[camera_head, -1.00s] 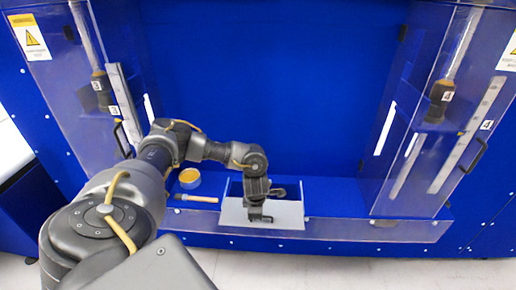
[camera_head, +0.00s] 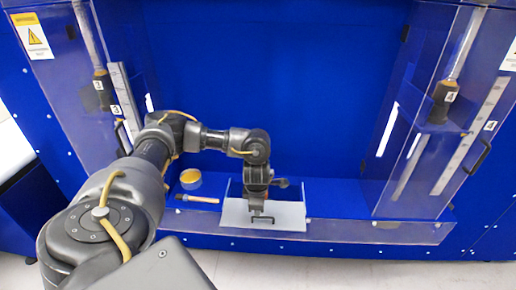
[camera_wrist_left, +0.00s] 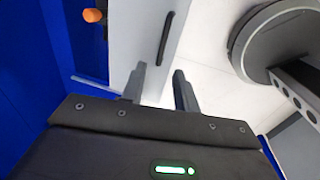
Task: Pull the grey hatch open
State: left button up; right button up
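The grey hatch (camera_head: 288,214) is a light grey panel at the front of the blue ledge, a little right of the middle in the head view. It bears a dark bar handle (camera_head: 263,220). In the left wrist view, the hatch (camera_wrist_left: 135,40) and its handle (camera_wrist_left: 168,38) lie just beyond the fingertips. My left gripper (camera_head: 257,208) points down just above the handle. In the wrist view, my left gripper's fingers (camera_wrist_left: 160,78) are apart with nothing between them. How far the hatch stands open is hard to tell. My right gripper is not in view.
A yellow-topped round container (camera_head: 190,178) and a stick with a dark end (camera_head: 198,199) lie left of the hatch. Clear-walled columns with dark handles stand at left (camera_head: 123,138) and right (camera_head: 478,157). The ledge right of the hatch looks clear.

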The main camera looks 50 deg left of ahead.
pick_arm(q)
jog(key=shift+s+d+r+p, duration=0.1)
jog(key=shift+s+r+p, duration=0.05)
jog(key=shift+r, duration=0.65)
jog(key=shift+s+d+r+p, duration=0.1)
jog(key=shift+d+r+p, duration=0.1)
jog(key=shift+r, duration=0.6)
jog(key=shift+s+d+r+p, duration=0.1)
jog(key=shift+s+r+p, duration=0.05)
jog(key=shift+r, duration=0.65)
